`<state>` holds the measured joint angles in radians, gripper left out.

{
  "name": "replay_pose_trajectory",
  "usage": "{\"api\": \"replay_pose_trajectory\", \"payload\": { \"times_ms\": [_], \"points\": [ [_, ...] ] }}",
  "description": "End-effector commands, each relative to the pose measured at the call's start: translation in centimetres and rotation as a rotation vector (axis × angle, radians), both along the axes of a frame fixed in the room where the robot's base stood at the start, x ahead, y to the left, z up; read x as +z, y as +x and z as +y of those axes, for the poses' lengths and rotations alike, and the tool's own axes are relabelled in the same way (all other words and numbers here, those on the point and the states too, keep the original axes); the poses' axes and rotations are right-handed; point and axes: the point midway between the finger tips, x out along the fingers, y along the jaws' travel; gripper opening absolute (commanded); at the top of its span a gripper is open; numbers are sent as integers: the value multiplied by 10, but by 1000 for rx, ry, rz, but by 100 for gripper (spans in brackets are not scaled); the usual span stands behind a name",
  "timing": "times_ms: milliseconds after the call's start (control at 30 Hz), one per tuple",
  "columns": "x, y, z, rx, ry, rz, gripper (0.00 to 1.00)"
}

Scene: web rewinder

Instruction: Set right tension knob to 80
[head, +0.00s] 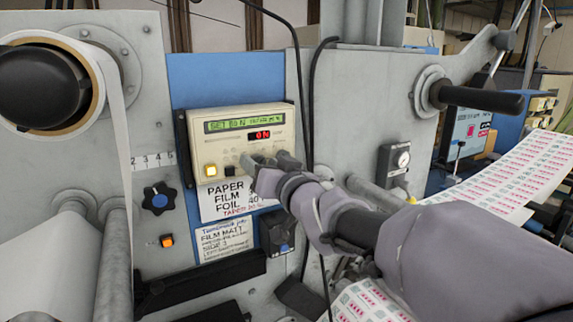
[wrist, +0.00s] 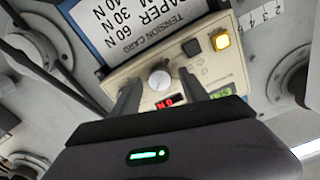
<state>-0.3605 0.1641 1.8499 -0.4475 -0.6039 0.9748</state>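A cream control box (head: 215,148) on the blue panel has a green display (head: 232,125) that starts with "SET"; its number is not clear. A red readout (head: 260,135) sits below. In the wrist view, upside down, a round white knob (wrist: 159,79) shows on the box face between my fingers. My gripper (wrist: 162,88) is open, its two fingers apart on either side of the knob; I cannot tell whether they touch it. In the head view my gripper (head: 266,164) covers the box's lower right and hides the knob.
A tension card (head: 228,200) hangs under the box. A lit yellow button (head: 211,170) is on the box's left. A black knob with a blue centre (head: 159,198) is further left. Cables (head: 305,100) hang right of the box. A dark roller shaft (head: 480,98) sticks out at right.

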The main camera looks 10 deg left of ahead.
Motion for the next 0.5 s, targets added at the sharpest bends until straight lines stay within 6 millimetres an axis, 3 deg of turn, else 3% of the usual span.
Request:
{"api": "replay_pose_trajectory", "payload": {
  "times_ms": [267,367,500],
  "points": [
    [1,-3,-2,-1,1,-2,52],
    [0,-14,-11,-2,0,-3,52],
    [0,-45,-35,-2,1,-5,52]
  ]
}}
